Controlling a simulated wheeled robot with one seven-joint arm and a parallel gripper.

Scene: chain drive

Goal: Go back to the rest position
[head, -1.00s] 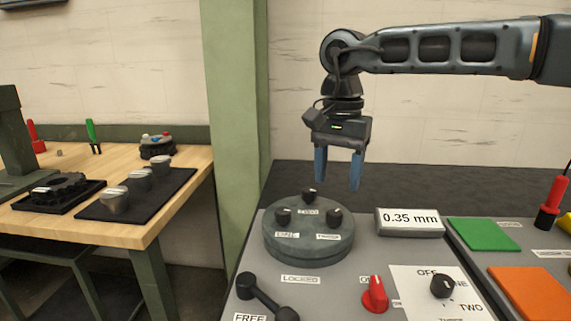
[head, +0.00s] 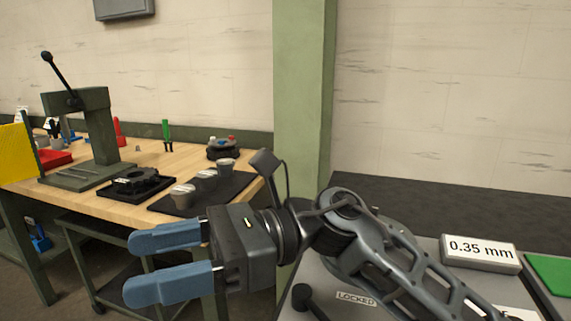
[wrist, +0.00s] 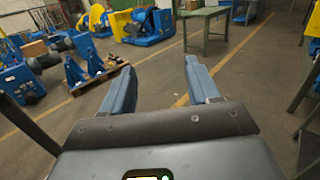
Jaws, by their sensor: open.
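My gripper (head: 170,265) is open and empty, with its two blue fingers apart and pointing left in the head view. It is raised in front of the wooden workbench, to the left of the grey panel. In the wrist view my gripper (wrist: 155,85) has nothing between its fingers, and the open workshop floor shows beyond them. My arm crosses the lower right of the head view and hides most of the panel and the round dial unit.
A green pillar (head: 303,110) stands behind my arm. A display reading 0.35 mm (head: 480,252) sits at right. Blue machines and a green table (wrist: 203,14) stand across the floor (wrist: 245,70).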

